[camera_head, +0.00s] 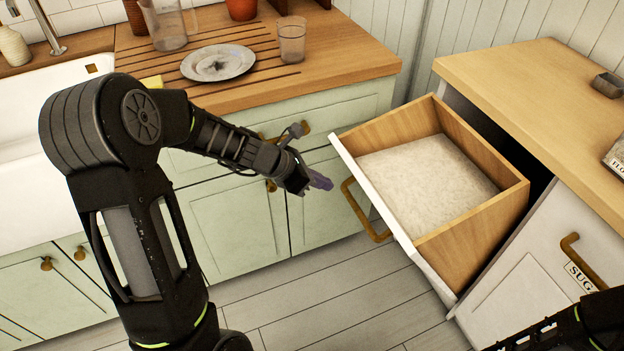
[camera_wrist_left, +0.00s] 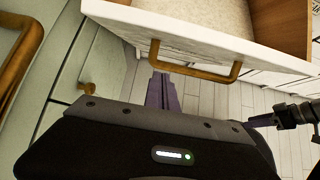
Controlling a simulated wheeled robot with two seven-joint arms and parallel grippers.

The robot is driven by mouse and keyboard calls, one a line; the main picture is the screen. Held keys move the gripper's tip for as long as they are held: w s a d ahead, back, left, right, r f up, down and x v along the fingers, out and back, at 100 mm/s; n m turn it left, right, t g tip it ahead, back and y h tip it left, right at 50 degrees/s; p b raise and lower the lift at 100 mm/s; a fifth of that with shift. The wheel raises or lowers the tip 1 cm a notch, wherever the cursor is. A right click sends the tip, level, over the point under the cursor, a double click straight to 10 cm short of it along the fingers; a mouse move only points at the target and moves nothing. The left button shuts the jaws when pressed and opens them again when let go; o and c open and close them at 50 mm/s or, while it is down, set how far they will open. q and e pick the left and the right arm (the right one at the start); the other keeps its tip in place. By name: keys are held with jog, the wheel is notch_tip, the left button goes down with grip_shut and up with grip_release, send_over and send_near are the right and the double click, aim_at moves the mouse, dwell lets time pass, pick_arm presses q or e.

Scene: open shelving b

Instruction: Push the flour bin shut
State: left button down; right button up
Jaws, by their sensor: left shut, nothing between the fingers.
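The flour bin (camera_head: 487,222) is a tilted-out wooden drawer with a white front and a brass handle (camera_head: 362,212), full of pale flour (camera_head: 425,180). It stands open from the right-hand counter. My left gripper (camera_head: 320,182) is shut and empty, just left of the bin's front and apart from it. In the left wrist view its purple fingers (camera_wrist_left: 161,92) point toward the bin's white front (camera_wrist_left: 200,32), with the brass handle (camera_wrist_left: 195,73) close by.
A sugar bin (camera_head: 540,250) sits closed beside the flour bin. A wooden counter (camera_head: 345,75) behind my left arm holds a plate (camera_head: 218,63), a glass (camera_head: 291,40) and a jug (camera_head: 165,22). Green cabinets (camera_head: 245,235) with brass handles stand below. The floor (camera_head: 330,295) in front is clear.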

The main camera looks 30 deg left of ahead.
aim_at(343, 192)
pick_arm(q)
jog(key=x, duration=0.4)
jog(key=shift+f+b, duration=0.1)
jog(key=shift+b, duration=0.3)
jog(key=shift+w+d+r+p, duration=0.4)
jog(key=shift+w+d+r, duration=0.1)
jog(key=shift+w+r, duration=0.15)
jog(key=shift+w+d+r+p, duration=0.35)
jog(key=shift+w+d+r, duration=0.15)
jog(key=shift+w+r, duration=0.15)
pick_arm(e)
jog(key=shift+r, duration=0.1)
